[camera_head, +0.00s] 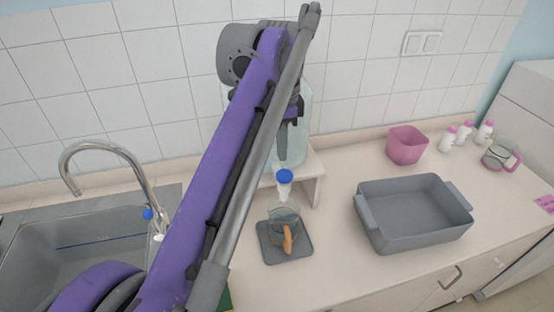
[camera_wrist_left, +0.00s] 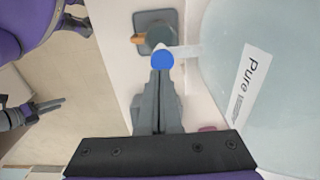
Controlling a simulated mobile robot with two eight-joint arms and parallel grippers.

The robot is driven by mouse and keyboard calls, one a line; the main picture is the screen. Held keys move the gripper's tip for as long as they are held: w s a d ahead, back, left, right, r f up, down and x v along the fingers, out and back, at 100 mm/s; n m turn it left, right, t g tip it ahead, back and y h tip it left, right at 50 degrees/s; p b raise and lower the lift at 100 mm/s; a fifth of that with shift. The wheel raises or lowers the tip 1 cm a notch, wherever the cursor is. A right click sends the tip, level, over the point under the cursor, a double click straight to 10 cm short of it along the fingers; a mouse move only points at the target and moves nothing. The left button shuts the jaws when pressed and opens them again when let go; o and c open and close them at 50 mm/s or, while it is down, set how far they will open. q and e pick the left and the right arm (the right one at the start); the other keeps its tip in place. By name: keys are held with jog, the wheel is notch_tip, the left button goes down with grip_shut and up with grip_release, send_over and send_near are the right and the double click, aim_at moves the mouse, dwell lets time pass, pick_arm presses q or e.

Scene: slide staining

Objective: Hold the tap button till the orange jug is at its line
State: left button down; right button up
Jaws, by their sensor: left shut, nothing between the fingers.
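The jug with the orange handle (camera_head: 287,238) stands upright on a dark grey square pad (camera_head: 268,254), below the tap. It also shows in the wrist view, with its handle (camera_wrist_left: 138,39) to the left. Its line and water level are too small to make out. The tap has a blue button (camera_head: 285,177), also in the wrist view (camera_wrist_left: 162,59). My left gripper (camera_head: 283,158) is shut and empty, pointing down just above the button; I cannot tell whether it touches. In the wrist view its fingertips (camera_wrist_left: 161,73) meet the button's edge.
The large clear water container (camera_wrist_left: 235,60), labelled "Pure", stands behind the tap on a stand (camera_head: 313,165). A grey basin (camera_head: 377,222), pink tub (camera_head: 405,147), several small bottles and a pink-handled jug (camera_head: 500,153) lie right. A sink (camera_head: 75,255) is left. My arm hides part of the counter.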

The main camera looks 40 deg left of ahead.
pick_arm(q)
notch_tip(320, 180, up, 7)
jog(key=shift+d+p, duration=0.15)
jog(key=shift+p, duration=0.25)
dwell(0.9)
jog(key=s+d+f+n+t, duration=0.2)
jog(key=s+d+f, duration=0.1)
jog(key=f, duration=0.7)
jog(key=s+d+f+n+t, duration=0.2)
jog(key=d+f, duration=0.3)
jog(key=f, duration=0.6)
jog(key=s+d+f+n+t, duration=0.1)
jog(key=s+d+f+n, duration=0.2)
jog(key=f, duration=0.7)
jog(key=shift+s+d+f+n+t, duration=0.3)
jog(key=shift+s+d+n+t, duration=0.1)
jog(key=shift+s+d, duration=0.55)
jog(key=shift+s+a, duration=0.1)
jog(key=shift+a, duration=0.05)
